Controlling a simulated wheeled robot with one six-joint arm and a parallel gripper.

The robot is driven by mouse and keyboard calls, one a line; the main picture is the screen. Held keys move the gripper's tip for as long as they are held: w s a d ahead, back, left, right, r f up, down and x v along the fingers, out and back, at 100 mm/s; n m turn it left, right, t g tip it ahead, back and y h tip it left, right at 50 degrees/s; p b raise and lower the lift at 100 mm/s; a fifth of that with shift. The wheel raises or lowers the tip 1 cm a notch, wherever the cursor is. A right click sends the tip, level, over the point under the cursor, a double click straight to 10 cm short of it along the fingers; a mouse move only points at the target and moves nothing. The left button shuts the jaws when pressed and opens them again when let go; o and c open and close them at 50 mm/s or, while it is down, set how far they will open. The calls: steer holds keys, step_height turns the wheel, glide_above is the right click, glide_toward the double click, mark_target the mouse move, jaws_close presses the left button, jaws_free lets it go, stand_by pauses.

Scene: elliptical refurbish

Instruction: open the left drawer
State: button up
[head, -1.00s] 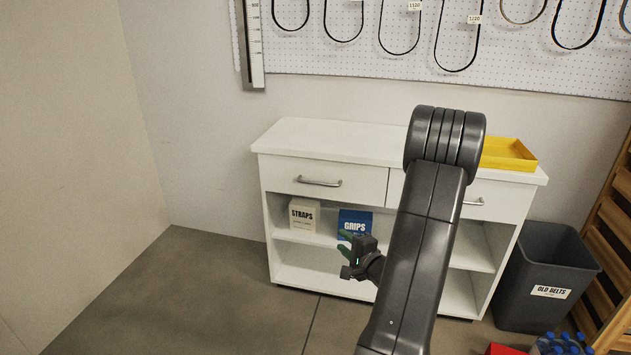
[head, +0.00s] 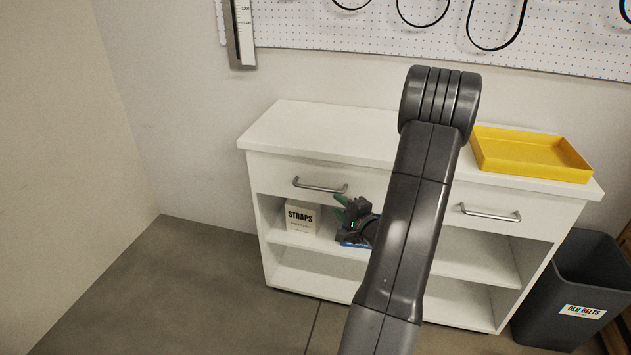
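The left drawer (head: 270,170) is the upper left front of the white cabinet. It looks shut, with a horizontal silver bar handle (head: 320,186) across its middle. My gripper (head: 343,208) is in front of the cabinet, just below the right end of that handle. It appears apart from the handle, though the depth gap is hard to judge. Its green-tipped fingers are small and partly merged with the dark gripper body, so their opening is unclear. My arm covers the right edge of the left drawer.
The right drawer has its own handle (head: 490,213). A yellow tray (head: 530,155) sits on the cabinet top. A white STRAPS box (head: 301,218) and a mostly hidden blue box (head: 352,243) stand on the shelf below. A grey bin (head: 565,290) stands at right. Floor at left is clear.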

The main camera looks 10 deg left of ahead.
mark_target(318, 189)
steer(key=x, duration=1.3)
steer(key=shift+a+p, duration=0.15)
steer(key=shift+p, duration=0.15)
steer(key=shift+c, duration=0.3)
jaws_close()
